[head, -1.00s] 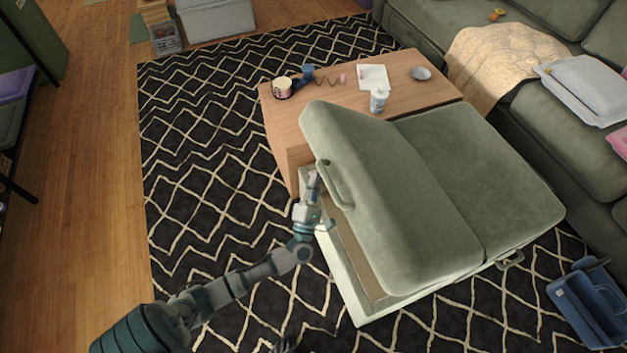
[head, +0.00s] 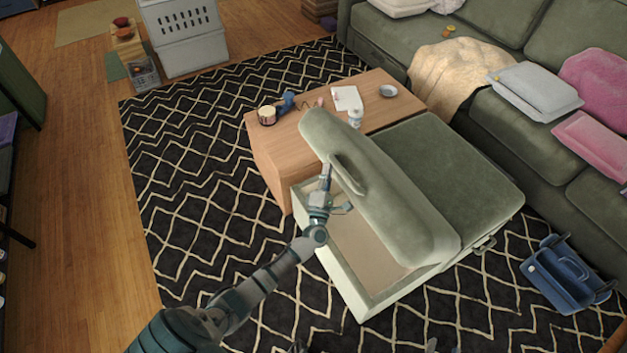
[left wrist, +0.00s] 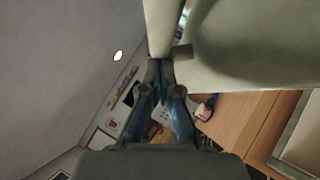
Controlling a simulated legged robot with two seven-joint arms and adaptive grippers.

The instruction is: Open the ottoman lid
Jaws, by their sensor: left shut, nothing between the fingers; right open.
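The green ottoman (head: 345,298) stands on the rug with the front part of its lid (head: 385,190) raised and tilted back over the rear cushion. A cream-walled, open compartment shows beneath the lid. In the left wrist view, the shut fingers (left wrist: 158,68) are against or just beside the pale green lid (left wrist: 245,45). Parts of my right gripper (head: 365,348) show only at the bottom edge, mostly cut off.
A green sofa (head: 480,120) is at the right and back. The rug (head: 200,190) left of the ottoman is clear.

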